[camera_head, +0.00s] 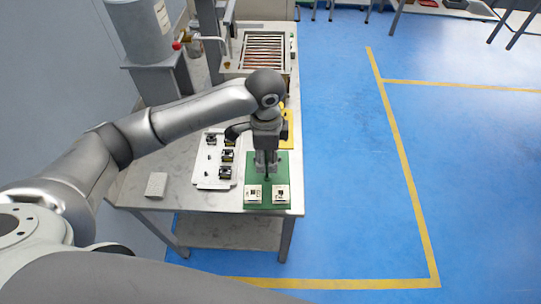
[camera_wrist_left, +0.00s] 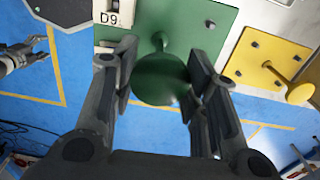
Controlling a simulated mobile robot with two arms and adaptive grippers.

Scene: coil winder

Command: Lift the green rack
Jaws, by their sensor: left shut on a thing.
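The green rack (camera_head: 284,170) is a flat green plate at the near right corner of the table, with two white blocks (camera_head: 254,194) on its near part. A round green knob (camera_wrist_left: 158,80) on a stem shows in the left wrist view, between the fingers of my left gripper (camera_wrist_left: 162,90). The left gripper (camera_head: 266,172) points down over the rack and is shut on this knob. I cannot tell whether the plate touches the table. My right gripper (camera_wrist_left: 38,50) shows at the left edge of the left wrist view, empty, with its fingers apart.
A yellow rack (camera_wrist_left: 250,62) with its own knob lies just behind the green one. A pale tray (camera_head: 202,182) with several black parts lies to the left. A small grey block (camera_head: 156,185) sits near the table's front.

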